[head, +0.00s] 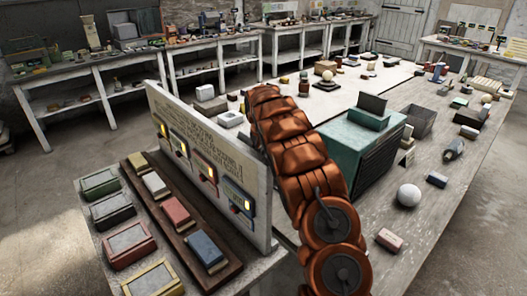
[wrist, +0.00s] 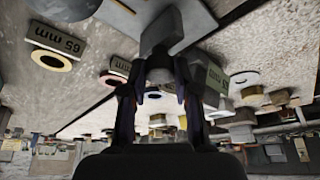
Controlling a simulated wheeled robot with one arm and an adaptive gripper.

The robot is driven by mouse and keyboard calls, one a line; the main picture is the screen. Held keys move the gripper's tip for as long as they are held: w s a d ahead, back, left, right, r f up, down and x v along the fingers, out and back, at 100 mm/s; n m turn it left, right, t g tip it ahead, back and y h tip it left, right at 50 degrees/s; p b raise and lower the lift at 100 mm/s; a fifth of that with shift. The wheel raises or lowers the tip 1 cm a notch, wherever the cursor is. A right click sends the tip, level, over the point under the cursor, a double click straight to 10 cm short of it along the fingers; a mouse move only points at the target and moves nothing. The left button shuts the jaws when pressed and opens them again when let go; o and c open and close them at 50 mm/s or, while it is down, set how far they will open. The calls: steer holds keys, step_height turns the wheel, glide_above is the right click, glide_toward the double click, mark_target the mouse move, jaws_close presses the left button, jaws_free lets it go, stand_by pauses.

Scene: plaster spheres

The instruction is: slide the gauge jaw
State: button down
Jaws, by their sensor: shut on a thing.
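The gauge jaw (wrist: 160,66) shows in the wrist view as a small grey piece between my fingertips. My gripper (wrist: 161,80) is shut on it, one dark finger on each side. A larger grey block (wrist: 166,24) adjoins it at the top of the view; where one ends and the other begins is hard to tell. In the head view my copper-coloured arm reaches over the bench, and the gripper and jaw are hidden behind it.
A block marked 65 mm (wrist: 58,39), with a ring beside it, and another marked block (wrist: 215,78) flank the gripper. In the head view an upright board (head: 212,160), a green box (head: 362,145) and a white plaster sphere (head: 409,195) stand near my arm.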

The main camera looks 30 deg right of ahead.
steer(key=shift+w+a+r, duration=0.1)
steer(key=shift+w, duration=0.1)
steer(key=c, duration=0.9)
jaws_free()
steer(key=shift+o, duration=0.2)
steer(key=v, duration=1.1)
steer(key=shift+a+r, duration=0.2)
steer(key=shift+r, duration=0.15)
steer(key=shift+s, duration=0.2)
